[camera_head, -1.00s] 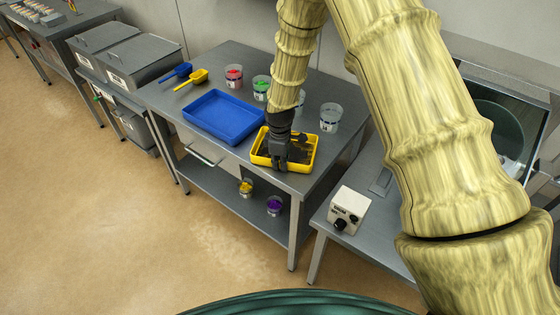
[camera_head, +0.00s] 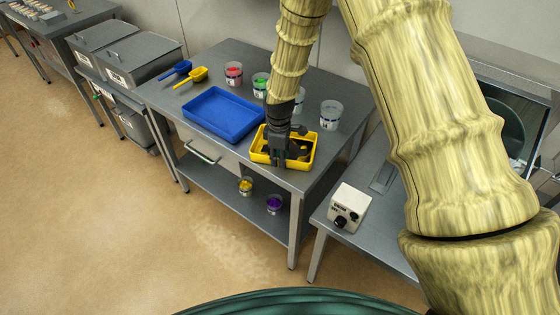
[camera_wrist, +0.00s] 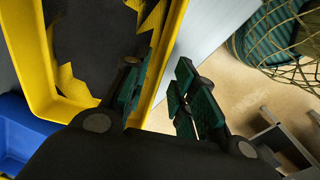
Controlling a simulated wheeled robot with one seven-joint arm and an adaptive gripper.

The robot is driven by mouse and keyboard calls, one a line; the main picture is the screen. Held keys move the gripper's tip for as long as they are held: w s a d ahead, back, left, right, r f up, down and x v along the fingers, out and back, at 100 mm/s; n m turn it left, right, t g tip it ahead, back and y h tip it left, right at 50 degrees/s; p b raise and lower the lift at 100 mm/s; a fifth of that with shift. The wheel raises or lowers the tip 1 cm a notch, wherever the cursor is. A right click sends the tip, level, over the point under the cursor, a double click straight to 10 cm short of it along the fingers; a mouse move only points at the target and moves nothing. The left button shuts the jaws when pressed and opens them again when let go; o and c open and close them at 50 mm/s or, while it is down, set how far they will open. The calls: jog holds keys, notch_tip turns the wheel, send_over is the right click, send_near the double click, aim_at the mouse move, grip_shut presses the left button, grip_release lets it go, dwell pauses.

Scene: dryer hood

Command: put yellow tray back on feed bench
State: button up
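The yellow tray (camera_head: 312,150) sits near the front right corner of a grey metal bench (camera_head: 215,66). Dark patches cover much of its floor; I cannot tell whether they are contents or shadow. My gripper (camera_head: 279,163) points down at the tray's front side. In the wrist view, the yellow tray (camera_wrist: 38,62) fills the upper left. The fingers of my gripper (camera_wrist: 160,95) are apart, one over the tray's inside and one outside, with the wall between them. The outer finger shows a gap to the wall. The fingertips are partly hidden in the head view.
A blue tray (camera_head: 222,115) lies just left of the yellow one. A lower shelf holds two small tubs (camera_head: 274,204). A white control box (camera_head: 349,206) stands on the right-hand table.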

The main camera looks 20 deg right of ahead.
notch_tip(320, 180, up, 10)
jog(key=b, duration=0.3)
jog(key=shift+s+r, duration=0.15)
dwell(0.6)
